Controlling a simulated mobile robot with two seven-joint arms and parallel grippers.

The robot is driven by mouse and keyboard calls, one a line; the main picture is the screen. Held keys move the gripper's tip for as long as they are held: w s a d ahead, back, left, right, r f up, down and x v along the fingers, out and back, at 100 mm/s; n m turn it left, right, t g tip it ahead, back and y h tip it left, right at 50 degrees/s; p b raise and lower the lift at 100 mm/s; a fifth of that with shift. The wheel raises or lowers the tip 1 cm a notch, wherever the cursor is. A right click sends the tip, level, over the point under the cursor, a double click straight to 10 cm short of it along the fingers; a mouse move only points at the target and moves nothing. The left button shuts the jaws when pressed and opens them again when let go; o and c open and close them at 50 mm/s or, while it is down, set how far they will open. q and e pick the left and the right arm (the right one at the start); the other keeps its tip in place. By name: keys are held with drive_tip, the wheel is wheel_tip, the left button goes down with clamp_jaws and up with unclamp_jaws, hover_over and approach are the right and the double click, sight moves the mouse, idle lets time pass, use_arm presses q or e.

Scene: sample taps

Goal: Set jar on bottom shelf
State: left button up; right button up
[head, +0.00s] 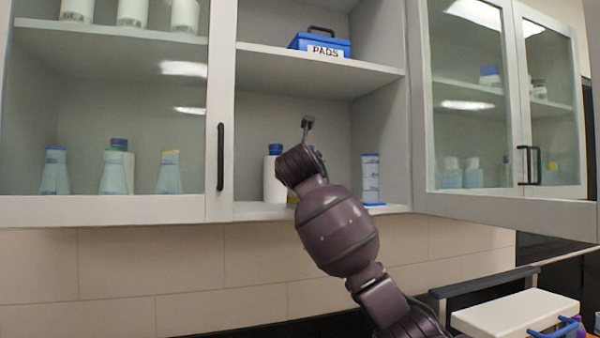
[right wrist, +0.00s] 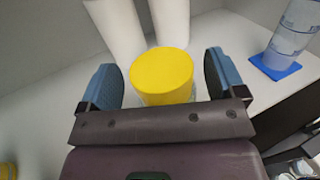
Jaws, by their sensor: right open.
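The jar, seen by its round yellow lid (right wrist: 162,76), stands on the white bottom shelf (right wrist: 60,92) of the open cabinet. A little of its clear body shows under the lid in the right wrist view. My right gripper (right wrist: 164,84) is open, with one blue-padded finger on each side of the jar; I cannot tell whether the pads touch it. In the head view my right arm reaches up to the bottom shelf (head: 250,211) and hides most of the jar and the fingers. My left gripper is not in view.
White bottles (right wrist: 117,28) stand right behind the jar. A clear and blue cylinder (head: 370,178) on a blue base stands to the right. The upper shelf (head: 300,72) holds a blue PADS box (head: 320,44). A glass door (head: 110,110) covers the left side.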

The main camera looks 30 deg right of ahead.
use_arm(q)
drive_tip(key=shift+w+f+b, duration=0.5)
drive_tip(key=shift+b, duration=0.6)
use_arm(e)
drive_tip(key=v, duration=1)
